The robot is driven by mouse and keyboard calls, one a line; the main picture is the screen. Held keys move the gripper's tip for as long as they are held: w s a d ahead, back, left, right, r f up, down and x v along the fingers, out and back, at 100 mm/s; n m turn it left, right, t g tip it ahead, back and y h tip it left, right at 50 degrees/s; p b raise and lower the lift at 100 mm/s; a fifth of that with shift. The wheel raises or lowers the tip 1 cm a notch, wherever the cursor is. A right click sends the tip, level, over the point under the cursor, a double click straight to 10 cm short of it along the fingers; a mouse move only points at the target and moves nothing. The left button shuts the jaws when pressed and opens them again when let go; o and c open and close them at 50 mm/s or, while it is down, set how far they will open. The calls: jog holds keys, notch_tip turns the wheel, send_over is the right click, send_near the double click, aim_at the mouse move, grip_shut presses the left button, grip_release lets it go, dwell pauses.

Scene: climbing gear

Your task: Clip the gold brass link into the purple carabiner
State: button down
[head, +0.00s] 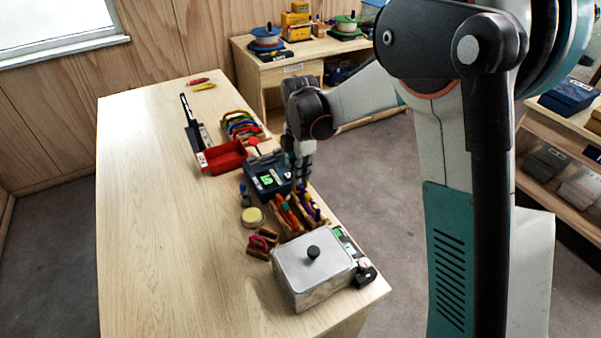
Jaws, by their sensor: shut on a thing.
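A purple carabiner (310,206) stands upright in a wooden rack at the right edge of the table, beside red ones. My gripper (302,182) points down just above the rack, close to the purple carabiner's top. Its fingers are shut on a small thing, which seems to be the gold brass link. The link is largely hidden at the fingertips and too small to make out clearly. I cannot tell whether it touches the purple carabiner.
A metal box with a black knob (313,251) stands in front of the rack. A dark device with a green display (268,176) and a red tray (222,157) lie behind and left. A round yellow-lidded tin (252,216) is nearby. The table's left side is clear.

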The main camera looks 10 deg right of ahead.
dwell(0.3)
jog(key=c, duration=1.7)
grip_release()
jog(key=shift+o, duration=1.3)
jog(key=shift+r, duration=0.1)
jog(key=shift+r, duration=0.3)
jog(key=shift+w+a, duration=0.1)
jog(key=shift+w, duration=0.05)
jog(key=shift+w+a, duration=0.35)
jog(key=shift+w, duration=0.5)
jog(key=shift+w+a, duration=0.35)
jog(key=shift+w, duration=0.5)
